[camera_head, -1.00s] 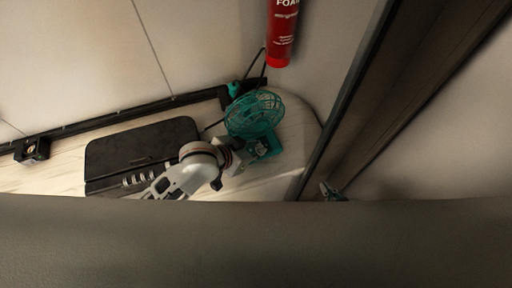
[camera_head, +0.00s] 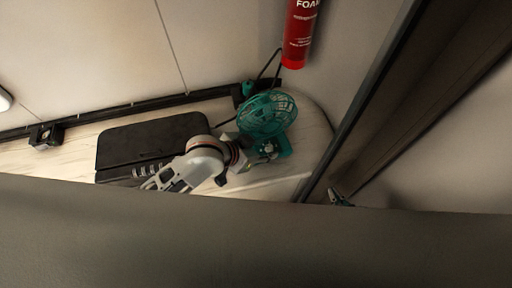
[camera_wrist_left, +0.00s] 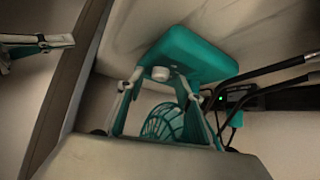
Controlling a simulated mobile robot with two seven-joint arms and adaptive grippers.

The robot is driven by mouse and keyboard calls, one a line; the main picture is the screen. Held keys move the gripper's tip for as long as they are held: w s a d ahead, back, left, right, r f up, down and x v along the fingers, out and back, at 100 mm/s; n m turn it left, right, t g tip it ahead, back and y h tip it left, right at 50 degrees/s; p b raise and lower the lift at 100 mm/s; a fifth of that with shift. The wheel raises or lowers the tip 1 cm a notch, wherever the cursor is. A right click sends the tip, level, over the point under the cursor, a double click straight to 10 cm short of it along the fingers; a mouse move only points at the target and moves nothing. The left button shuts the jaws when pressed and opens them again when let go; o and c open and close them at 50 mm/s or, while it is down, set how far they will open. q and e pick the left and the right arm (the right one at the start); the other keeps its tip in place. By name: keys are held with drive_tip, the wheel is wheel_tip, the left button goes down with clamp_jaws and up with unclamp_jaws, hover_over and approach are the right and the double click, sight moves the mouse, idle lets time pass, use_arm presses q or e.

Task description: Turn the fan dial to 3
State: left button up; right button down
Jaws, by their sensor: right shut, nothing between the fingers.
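The teal fan (camera_head: 267,115) stands on the counter, with its round cage toward the wall. Its teal base also shows in the left wrist view (camera_wrist_left: 195,52), with a small white dial (camera_wrist_left: 160,74) near the edge. Any numbers on the dial are too small to read. My left gripper (camera_head: 267,150) is at the fan base; its two fingers (camera_wrist_left: 157,90) are apart on either side of the dial. I cannot tell whether they touch anything. My right gripper (camera_head: 338,198) is shut and empty, away from the fan near the dark frame; it also shows in the left wrist view (camera_wrist_left: 60,42).
A black flat case (camera_head: 150,142) lies on the pale counter (camera_head: 312,130) left of the fan. A red foam extinguisher (camera_head: 298,35) hangs on the wall above. A dark upright frame (camera_head: 375,95) bounds the right side. A black cable (camera_wrist_left: 265,90) runs beside the fan.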

use_arm(q)
drive_tip(key=v, duration=1.1)
drive_tip(key=shift+a+r, duration=0.2)
drive_tip(key=shift+r, duration=0.05)
drive_tip(key=shift+s, duration=0.1)
